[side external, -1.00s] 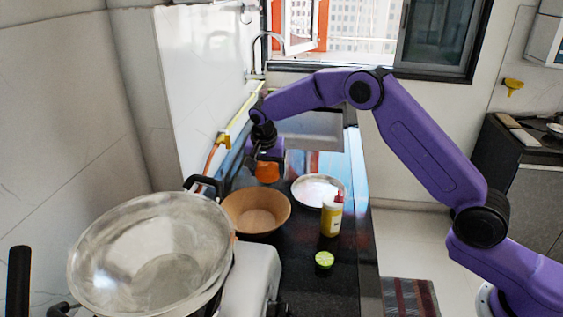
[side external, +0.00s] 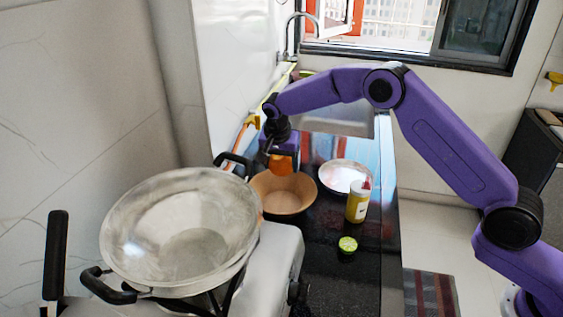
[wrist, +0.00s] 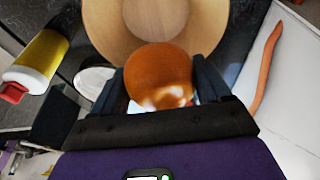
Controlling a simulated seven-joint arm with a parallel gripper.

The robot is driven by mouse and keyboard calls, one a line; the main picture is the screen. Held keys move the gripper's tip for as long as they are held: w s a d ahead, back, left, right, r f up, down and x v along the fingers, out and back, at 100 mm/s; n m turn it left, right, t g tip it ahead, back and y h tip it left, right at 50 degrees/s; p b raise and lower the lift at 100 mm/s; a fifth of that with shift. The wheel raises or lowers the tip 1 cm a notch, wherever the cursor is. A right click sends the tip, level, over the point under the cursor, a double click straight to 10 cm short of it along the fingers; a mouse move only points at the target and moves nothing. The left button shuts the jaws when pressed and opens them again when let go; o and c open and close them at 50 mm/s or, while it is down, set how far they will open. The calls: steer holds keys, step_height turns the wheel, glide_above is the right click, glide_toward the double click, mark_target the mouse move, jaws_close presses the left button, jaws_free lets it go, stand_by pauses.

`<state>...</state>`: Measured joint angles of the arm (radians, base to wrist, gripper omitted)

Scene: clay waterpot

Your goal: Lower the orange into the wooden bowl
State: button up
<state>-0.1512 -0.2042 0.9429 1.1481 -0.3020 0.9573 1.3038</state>
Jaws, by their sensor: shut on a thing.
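The orange (side external: 286,163) is held between the two dark fingers of my gripper (side external: 284,156). In the side view it shows just above the far rim of the wooden bowl (side external: 285,200). In the wrist view the orange (wrist: 158,72) sits between the fingertips of my gripper (wrist: 160,85), and the bowl (wrist: 105,28) lies beyond it, its interior partly hidden by the orange. The bowl stands upright on the dark counter and looks empty where I can see in. I cannot tell the exact height of the orange over it.
A green-topped item (side external: 348,245) is nearer. An orange hose (wrist: 266,65) runs nearby.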

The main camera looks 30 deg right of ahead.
steer(key=shift+f, duration=0.1)
steer(key=shift+f, duration=2.8)
steer(key=shift+f, duration=2.8)
stand_by(1.1)
stand_by(0.4)
steer(key=o, duration=1.1)
